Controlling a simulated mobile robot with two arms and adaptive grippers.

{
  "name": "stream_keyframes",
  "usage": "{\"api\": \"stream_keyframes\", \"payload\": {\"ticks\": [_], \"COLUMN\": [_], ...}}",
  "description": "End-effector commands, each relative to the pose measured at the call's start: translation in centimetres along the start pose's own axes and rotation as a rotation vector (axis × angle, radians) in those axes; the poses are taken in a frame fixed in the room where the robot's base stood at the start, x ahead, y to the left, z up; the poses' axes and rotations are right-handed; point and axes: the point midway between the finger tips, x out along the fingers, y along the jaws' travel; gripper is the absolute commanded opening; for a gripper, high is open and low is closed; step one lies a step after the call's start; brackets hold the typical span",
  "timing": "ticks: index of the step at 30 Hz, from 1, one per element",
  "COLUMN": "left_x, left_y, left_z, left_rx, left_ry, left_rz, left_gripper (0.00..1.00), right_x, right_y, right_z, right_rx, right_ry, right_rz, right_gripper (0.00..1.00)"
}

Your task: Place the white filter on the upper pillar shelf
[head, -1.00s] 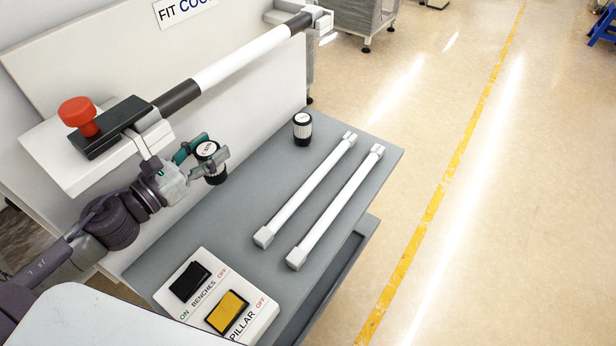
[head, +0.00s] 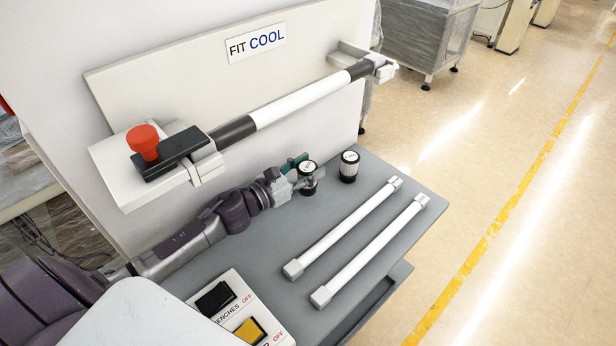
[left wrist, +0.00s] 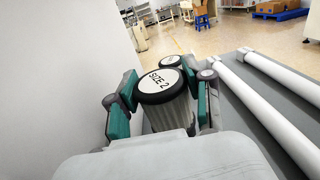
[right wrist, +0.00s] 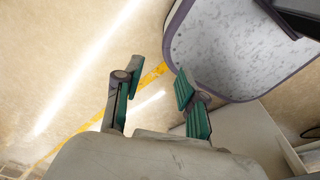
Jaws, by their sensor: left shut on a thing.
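My left gripper (head: 306,173) is shut on a filter (head: 308,168) with a black cap and a pale pleated body. In the left wrist view this filter (left wrist: 160,86) is upright between the fingers, its white top reading "SIZE 2". It is over the grey shelf top (head: 270,240); I cannot tell whether its base touches the surface. A second filter (head: 349,166), also black-capped and ribbed, stands upright just right of it, with a small gap. My right gripper (right wrist: 155,88) is open and empty in the right wrist view, above the floor.
Two white rods (head: 340,230) (head: 370,252) lie on the shelf top to the right. A switch box (head: 225,310) sits at its front. A lower level (head: 380,305) shows beneath.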

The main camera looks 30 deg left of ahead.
Motion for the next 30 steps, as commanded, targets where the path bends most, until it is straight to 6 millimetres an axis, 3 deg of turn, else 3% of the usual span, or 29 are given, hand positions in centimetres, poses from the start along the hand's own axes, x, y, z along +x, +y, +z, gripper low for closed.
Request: {"api": "stream_keyframes", "payload": {"ticks": [9, 20, 21, 25, 30], "left_x": [0.0, 0.0, 0.0, 0.0, 0.0], "left_y": [0.0, 0.0, 0.0, 0.0, 0.0], "left_z": [-3.8, -4.3, -4.2, -4.1, -4.1], "left_rx": [-0.003, 0.000, 0.000, -0.001, -0.001], "left_ry": [0.000, 0.000, 0.000, 0.001, 0.000], "left_rz": [0.002, 0.001, 0.001, 0.001, 0.001], "left_gripper": [0.15, 0.15, 0.56, 0.76, 0.76], "right_x": [-0.5, -0.1, -0.2, -0.2, -0.2], "right_y": [0.2, 0.1, 0.1, 0.1, 0.1], "right_z": [1.1, 1.6, 1.6, 1.5, 1.4], "right_rx": [0.001, 0.000, 0.000, -0.001, -0.002], "right_ry": [-0.017, -0.025, -0.024, -0.023, -0.021], "right_rz": [0.003, 0.002, 0.002, 0.001, 0.001], "right_gripper": [0.40, 0.40, 0.40, 0.40, 0.40]}}
